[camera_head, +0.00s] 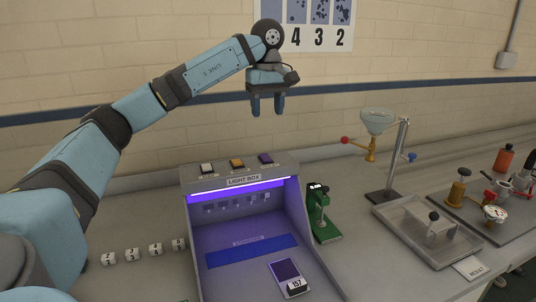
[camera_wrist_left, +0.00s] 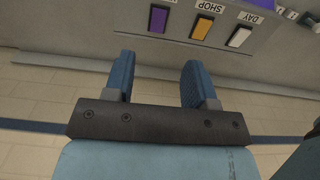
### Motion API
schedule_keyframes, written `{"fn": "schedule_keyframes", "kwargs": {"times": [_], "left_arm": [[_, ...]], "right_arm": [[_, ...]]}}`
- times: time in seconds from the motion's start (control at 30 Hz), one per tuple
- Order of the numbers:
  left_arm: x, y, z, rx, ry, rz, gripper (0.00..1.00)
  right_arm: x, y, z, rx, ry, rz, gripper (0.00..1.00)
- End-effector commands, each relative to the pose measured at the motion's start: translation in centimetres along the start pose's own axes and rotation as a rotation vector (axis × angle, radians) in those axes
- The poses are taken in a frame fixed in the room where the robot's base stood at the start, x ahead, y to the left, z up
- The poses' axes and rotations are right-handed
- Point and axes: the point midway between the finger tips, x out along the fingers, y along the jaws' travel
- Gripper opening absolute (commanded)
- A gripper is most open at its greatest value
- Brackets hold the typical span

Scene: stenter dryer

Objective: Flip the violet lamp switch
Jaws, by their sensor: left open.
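The violet lamp switch (camera_head: 265,158) is the rightmost of three rocker switches on top of the light box (camera_head: 190,178). The switch also shows in the left wrist view (camera_wrist_left: 158,18), upside down, ahead of the fingers and near the left one. A white switch (camera_head: 207,168) and an orange switch (camera_head: 237,163) sit beside it. My left gripper (camera_head: 267,112) is open and empty, pointing down above the switches and apart from them. It also shows in the left wrist view (camera_wrist_left: 158,82). Violet light glows inside the box. My right gripper is not in view.
A card marked 157 (camera_head: 287,272) lies in the light box. Numbered dice (camera_head: 131,255) stand left of it. A green device (camera_head: 320,213) stands close to its right. A funnel stand (camera_head: 390,160) and metal tray (camera_head: 415,235) are further right.

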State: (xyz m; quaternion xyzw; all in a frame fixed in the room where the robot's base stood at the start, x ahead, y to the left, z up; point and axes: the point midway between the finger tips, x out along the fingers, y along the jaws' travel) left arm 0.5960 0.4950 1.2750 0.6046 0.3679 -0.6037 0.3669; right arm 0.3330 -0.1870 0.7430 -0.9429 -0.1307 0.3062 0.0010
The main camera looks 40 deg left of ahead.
Motion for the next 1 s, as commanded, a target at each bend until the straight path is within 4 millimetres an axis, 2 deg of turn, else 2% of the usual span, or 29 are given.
{"fn": "schedule_keyframes", "kwargs": {"times": [0.1, 0.4, 0.6, 0.8, 1.0], "left_arm": [[2.5, 0.0, 0.1, 0.0, -0.004, -0.003, 0.51], [8.5, 0.0, 0.0, -0.001, -0.002, -0.003, 0.51], [11.6, 0.0, 0.1, 0.0, -0.002, -0.001, 0.51], [12.9, 0.0, 0.1, 0.0, -0.002, 0.001, 0.51], [13.0, 0.0, 0.1, 0.0, -0.002, 0.001, 0.51]], "right_arm": [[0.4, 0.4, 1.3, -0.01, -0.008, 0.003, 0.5], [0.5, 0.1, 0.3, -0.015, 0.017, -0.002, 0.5], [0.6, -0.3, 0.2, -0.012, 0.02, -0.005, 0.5], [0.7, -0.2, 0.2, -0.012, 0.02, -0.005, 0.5], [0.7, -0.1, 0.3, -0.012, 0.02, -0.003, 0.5]]}}
